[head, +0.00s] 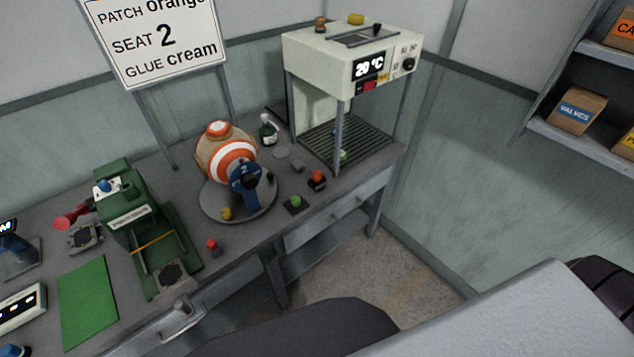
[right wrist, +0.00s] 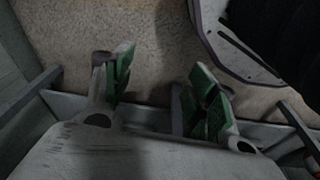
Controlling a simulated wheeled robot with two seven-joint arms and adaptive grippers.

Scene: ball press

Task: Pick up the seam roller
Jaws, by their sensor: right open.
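I cannot tell for sure which thing is the seam roller. A small red tool (head: 68,220) with a round end lies on the workbench (head: 180,195), left of a green press (head: 130,222); its details are too small to read. My right gripper (right wrist: 160,88) shows in the right wrist view, open and empty, with green pads. Bare floor lies beyond its fingers and no tool is near them. Neither gripper shows in the head view.
An orange and white ball (head: 228,158) sits on a round turntable (head: 210,210) with a blue piece marked 2 against it. A heater box (head: 345,60) reading 20 °C stands at the bench's right end. A green mat (head: 87,302) lies clear at front left.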

